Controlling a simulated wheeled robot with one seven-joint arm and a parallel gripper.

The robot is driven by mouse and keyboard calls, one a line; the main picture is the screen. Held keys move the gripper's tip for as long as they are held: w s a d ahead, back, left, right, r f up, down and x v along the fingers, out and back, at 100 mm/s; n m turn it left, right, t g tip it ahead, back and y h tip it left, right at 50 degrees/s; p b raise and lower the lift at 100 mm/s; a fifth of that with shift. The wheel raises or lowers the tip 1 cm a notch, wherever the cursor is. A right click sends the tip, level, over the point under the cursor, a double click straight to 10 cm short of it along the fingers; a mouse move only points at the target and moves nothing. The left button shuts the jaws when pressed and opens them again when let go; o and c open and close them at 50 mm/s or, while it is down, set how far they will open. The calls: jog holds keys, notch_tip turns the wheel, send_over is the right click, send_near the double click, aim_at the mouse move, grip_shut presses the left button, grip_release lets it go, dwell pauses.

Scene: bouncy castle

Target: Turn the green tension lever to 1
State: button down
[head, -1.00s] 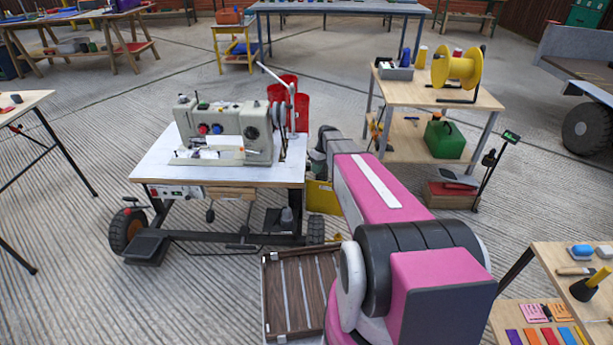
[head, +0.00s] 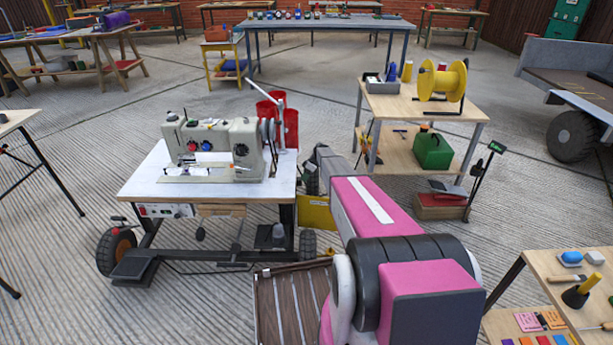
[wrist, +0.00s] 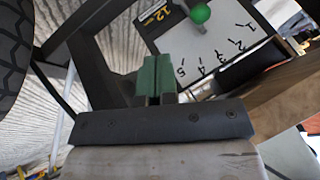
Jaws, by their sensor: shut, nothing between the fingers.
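I cannot tell exactly which number the lever points at. My gripper (wrist: 156,78) has green finger pads pressed together, empty and apart from the knob. In the head view my arm hides the gripper, and I cannot make out the lever.
The sewing machine (head: 222,145) stands on a wheeled cart with a white top (head: 140,180). Dark frame bars and a tyre (wrist: 12,60) are close to my gripper in the wrist view. A wooden shelf table (head: 400,105) stands right of the cart. Open floor lies between the tables.

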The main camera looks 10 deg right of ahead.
jog(key=s+a+f, duration=0.4)
jog(key=a, duration=0.1)
jog(key=shift+s+f, duration=0.25)
jog(key=shift+s, duration=0.1)
dwell(0.3)
jog(key=shift+s+r+t, duration=0.1)
jog(key=shift+s+t, duration=0.1)
jog(key=shift+t, duration=0.1)
